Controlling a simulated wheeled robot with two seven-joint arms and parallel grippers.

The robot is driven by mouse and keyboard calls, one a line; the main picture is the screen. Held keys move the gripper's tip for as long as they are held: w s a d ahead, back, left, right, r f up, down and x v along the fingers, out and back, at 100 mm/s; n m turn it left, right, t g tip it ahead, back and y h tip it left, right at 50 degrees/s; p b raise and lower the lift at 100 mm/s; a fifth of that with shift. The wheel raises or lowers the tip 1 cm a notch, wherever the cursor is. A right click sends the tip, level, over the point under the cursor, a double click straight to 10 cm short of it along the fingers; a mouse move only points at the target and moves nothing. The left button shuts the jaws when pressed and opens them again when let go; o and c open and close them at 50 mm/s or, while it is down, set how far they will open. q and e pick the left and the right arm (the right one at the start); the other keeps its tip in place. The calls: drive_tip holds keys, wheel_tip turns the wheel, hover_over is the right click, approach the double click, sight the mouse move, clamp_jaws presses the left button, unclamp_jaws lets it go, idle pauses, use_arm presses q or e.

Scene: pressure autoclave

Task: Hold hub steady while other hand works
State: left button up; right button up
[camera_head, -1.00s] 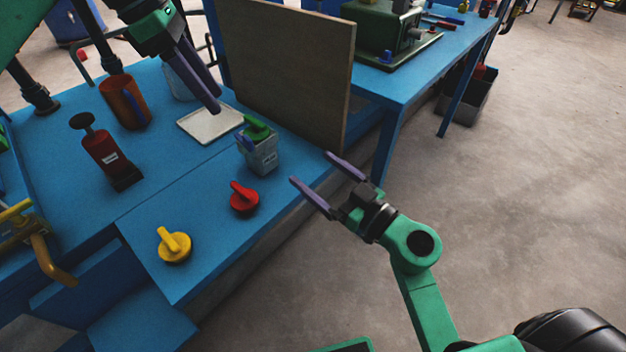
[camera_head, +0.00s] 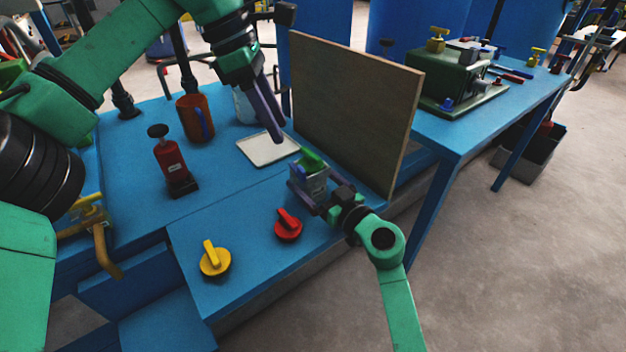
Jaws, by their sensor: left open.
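A small grey box (camera_head: 313,178) with a green handle (camera_head: 312,160) on top and a blue part at its side stands near the table's edge; it may be the hub. My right gripper (camera_head: 305,186) is at this box, one purple finger across its near side. The other finger is mostly hidden, so I cannot tell whether the jaws touch or grip it. My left gripper (camera_head: 279,132) is open and empty, pointing down near the white tray (camera_head: 264,150), behind the box.
A red knob (camera_head: 288,226) and a yellow knob (camera_head: 214,262) sit on the blue table (camera_head: 235,195) in front. An upright brown board (camera_head: 350,110) stands right of the tray. A red bottle-like tool (camera_head: 172,165) and an orange mug (camera_head: 194,120) stand left.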

clamp_jaws()
use_arm(q)
drive_tip(key=shift+n, duration=0.3)
clamp_jaws()
drive_tip(key=m, duration=1)
drive_tip(key=d+m+t, duration=0.1)
drive_tip(key=m, duration=0.9)
drive_tip(key=s+d+m, duration=0.1)
drive_tip(key=m, duration=1)
drive_tip(key=shift+d+r+t+y, duration=0.1)
drive_tip(key=shift+r+t+y, duration=0.2)
drive_tip(key=shift+r, duration=0.05)
